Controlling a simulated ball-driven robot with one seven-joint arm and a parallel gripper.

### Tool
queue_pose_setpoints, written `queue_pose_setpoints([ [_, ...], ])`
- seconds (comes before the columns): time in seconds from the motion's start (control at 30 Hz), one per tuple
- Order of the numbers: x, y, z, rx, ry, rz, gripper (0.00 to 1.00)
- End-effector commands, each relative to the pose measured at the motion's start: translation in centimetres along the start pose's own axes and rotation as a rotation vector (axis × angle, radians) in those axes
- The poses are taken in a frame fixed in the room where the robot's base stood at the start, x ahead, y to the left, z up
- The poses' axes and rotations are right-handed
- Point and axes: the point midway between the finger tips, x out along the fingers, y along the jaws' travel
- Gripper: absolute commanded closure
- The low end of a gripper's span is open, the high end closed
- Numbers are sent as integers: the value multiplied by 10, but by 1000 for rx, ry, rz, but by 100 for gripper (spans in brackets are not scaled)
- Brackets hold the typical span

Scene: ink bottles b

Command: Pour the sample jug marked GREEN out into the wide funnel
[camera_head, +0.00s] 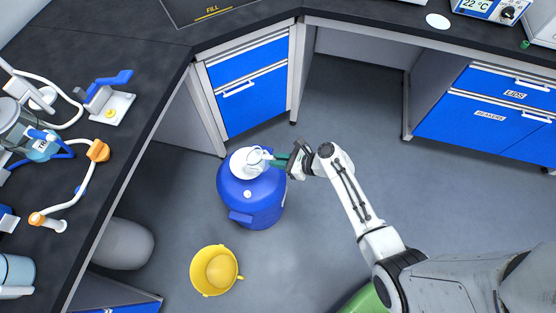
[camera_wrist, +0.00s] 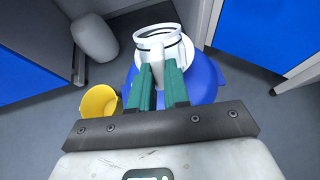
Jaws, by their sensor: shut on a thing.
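My gripper (camera_head: 278,160) is shut on a small pale jug (camera_head: 259,155). In the wrist view its green fingers (camera_wrist: 163,80) close on the jug (camera_wrist: 160,42), whose dark-edged open mouth shows. The jug is over a white wide funnel (camera_head: 237,162) on top of a blue drum (camera_head: 262,210). The funnel also shows behind the jug in the wrist view (camera_wrist: 140,61). I cannot tell the jug's exact tilt or whether it touches the funnel. No liquid stream is visible, and no GREEN marking can be read.
A yellow bucket (camera_head: 230,285) stands on the floor in front of the drum. A grey rounded bin (camera_head: 123,243) stands left under the black bench (camera_head: 120,160). Blue drawers (camera_head: 250,85) stand behind the drum. The floor right of the drum is mostly clear.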

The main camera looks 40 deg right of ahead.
Motion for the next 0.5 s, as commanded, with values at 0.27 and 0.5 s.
queue_pose_setpoints([
  [0.27, 8, 0, -19, 2, -98, -1, 100],
  [0.5, 12, 0, -30, 1, -209, -2, 100],
])
